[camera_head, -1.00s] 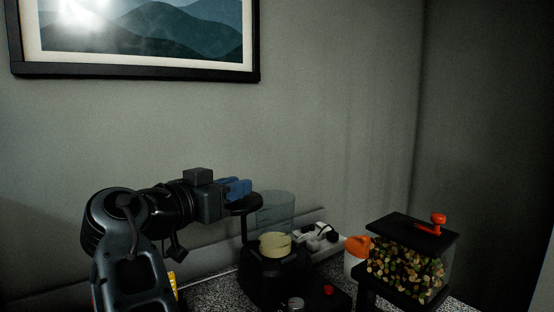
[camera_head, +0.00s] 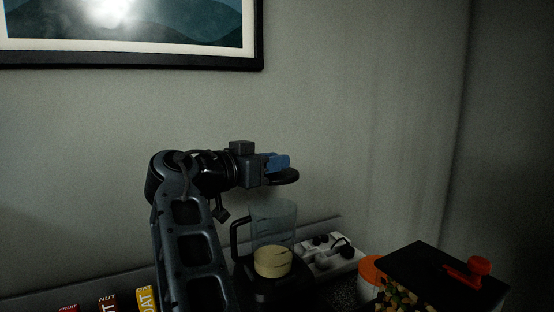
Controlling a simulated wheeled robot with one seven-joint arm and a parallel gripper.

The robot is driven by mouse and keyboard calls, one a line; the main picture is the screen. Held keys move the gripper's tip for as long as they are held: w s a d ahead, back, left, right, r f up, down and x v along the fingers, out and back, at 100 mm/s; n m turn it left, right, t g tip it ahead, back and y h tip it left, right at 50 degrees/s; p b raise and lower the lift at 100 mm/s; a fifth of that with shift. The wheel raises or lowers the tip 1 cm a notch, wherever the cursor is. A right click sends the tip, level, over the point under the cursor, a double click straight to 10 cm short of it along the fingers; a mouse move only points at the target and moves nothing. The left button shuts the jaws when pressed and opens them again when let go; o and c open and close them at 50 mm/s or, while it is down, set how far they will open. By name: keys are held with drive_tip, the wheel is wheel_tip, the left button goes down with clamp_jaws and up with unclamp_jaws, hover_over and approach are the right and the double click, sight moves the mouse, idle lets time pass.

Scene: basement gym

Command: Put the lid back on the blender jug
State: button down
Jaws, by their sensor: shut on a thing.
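The blender jug (camera_head: 273,222) is clear, with a dark handle on its left and a pale yellow content at the bottom. It stands upright on its black base (camera_head: 270,287). My gripper (camera_head: 280,164), with blue fingers, is shut on the black round lid (camera_head: 284,177). It holds the lid roughly level above the jug's open top, with a visible gap between them. The lid appears slightly right of the jug's middle in this view; its exact alignment in depth cannot be told.
A white power strip (camera_head: 345,261) with plugs lies right of the blender. Several upright packages, one yellow (camera_head: 147,299), stand at the lower left.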

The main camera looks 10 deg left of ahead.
drive_tip(key=shift+f+b, duration=0.6)
drive_tip(key=shift+f, duration=1.7)
drive_tip(key=shift+f+b, duration=0.7)
drive_tip(key=shift+b, duration=0.1)
drive_tip(key=shift+b, duration=0.9)
drive_tip(key=shift+f+b, duration=0.15)
drive_tip(key=shift+b, duration=0.7)
idle(0.6)
drive_tip(key=c, duration=0.9)
unclamp_jaws()
drive_tip(key=shift+o, duration=0.3)
